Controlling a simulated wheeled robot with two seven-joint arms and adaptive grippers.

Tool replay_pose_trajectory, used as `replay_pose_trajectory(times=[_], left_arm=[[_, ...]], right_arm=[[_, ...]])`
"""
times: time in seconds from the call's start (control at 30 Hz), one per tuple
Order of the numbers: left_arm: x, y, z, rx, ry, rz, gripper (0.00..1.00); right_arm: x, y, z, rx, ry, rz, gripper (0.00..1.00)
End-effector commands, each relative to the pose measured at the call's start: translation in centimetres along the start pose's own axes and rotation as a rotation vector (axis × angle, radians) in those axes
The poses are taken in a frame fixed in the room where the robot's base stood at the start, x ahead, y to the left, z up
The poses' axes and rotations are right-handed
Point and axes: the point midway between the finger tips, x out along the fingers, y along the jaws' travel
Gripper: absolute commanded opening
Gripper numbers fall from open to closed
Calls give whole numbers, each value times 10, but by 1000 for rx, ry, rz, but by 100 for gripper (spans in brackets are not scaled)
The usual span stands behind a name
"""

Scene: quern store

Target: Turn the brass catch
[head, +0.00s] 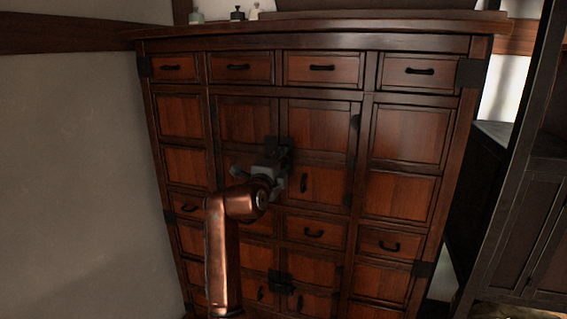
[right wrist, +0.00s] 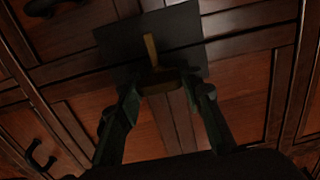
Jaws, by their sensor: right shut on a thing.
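In the right wrist view the brass catch (right wrist: 151,50) is a small yellowish bar on a dark square plate (right wrist: 188,28), with a wider brass part at its lower end. My right gripper (right wrist: 160,88) has one finger on each side of that lower part and is shut on it. In the head view my right gripper (head: 279,165) is against the middle of the wooden cabinet (head: 405,135), at the central doors. There it hides the catch. My left gripper is in neither view.
The cabinet has several drawers and panels with black handles, such as the drawer handle (head: 322,68) above. Small bottles (head: 237,13) stand on its top. A dark cabinet (head: 515,210) stands to the right, and a bare wall (head: 75,160) is on the left.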

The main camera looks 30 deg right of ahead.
Motion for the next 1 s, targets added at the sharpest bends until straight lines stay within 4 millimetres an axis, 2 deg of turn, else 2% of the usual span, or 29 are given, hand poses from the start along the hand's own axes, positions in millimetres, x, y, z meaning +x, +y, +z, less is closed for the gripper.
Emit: replay_pose_trajectory(times=[0.5,0.53,0.77,1.0], left_arm=[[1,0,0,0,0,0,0],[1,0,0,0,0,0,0],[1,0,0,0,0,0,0],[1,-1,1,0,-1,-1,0]], right_arm=[[0,2,0,18,0,4,10],[0,2,0,18,0,4,36],[0,1,0,17,0,2,52],[0,1,0,16,0,1,52]])
